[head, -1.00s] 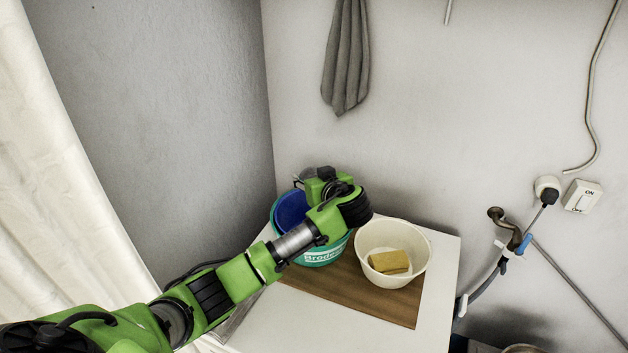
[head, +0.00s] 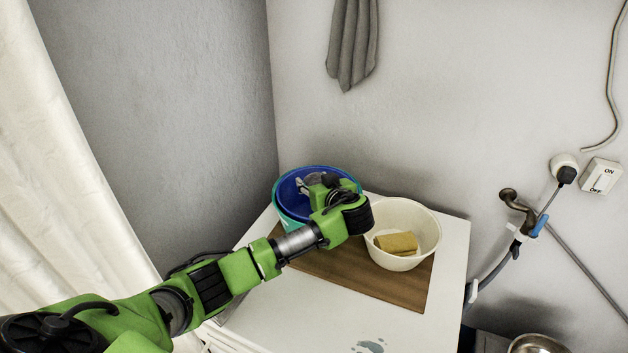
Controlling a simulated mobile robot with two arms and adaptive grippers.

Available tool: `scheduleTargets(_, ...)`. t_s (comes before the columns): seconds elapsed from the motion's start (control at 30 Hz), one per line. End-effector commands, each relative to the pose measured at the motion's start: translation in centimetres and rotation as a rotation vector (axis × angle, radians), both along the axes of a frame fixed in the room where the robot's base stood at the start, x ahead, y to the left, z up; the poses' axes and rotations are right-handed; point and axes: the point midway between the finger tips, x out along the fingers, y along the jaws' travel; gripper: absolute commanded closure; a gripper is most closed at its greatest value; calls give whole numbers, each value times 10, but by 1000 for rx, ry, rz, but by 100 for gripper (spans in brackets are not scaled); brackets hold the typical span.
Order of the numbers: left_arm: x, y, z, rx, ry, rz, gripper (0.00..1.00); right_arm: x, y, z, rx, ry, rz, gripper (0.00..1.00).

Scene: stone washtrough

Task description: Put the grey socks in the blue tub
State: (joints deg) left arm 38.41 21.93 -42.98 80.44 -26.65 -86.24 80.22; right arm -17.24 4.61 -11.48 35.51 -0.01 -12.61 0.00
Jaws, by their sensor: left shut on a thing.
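The blue tub (head: 290,188) stands inside a teal tub (head: 281,207) at the back left of the white top. My left gripper (head: 313,184) is over the blue tub's opening, its wrist covering the tub's right front part. It is shut on a small grey bundle (head: 304,186), which looks like the grey socks; the gripper partly hides it. Whether the bundle touches the tub's inside is too small to tell. My right gripper is not in view.
A cream bowl (head: 425,227) holding a yellow sponge (head: 396,243) stands close to the right of my wrist. Both stand on a brown board (head: 350,279) on the white top (head: 300,320). A grey cloth (head: 352,45) hangs on the wall. A tap (head: 515,203) is at right.

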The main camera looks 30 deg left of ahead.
Motion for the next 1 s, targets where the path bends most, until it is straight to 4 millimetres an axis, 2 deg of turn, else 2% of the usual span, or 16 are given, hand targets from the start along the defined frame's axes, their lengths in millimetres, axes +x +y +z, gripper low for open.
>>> scheduleTargets(0.23, 0, 0, 0, 0, 0, 0, 79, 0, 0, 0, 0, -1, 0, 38)
scheduleTargets(0.27, 0, 0, 0, 0, 0, 0, 53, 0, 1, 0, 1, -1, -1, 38)
scheduleTargets(0.3, 0, 0, 0, 0, 0, 0, 43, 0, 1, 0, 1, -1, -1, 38)
scheduleTargets(0.33, 0, 0, 0, 0, 0, 0, 38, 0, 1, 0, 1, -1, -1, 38)
scheduleTargets(1.0, 0, 0, 1, 0, 0, 0, 38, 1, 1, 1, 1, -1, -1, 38)
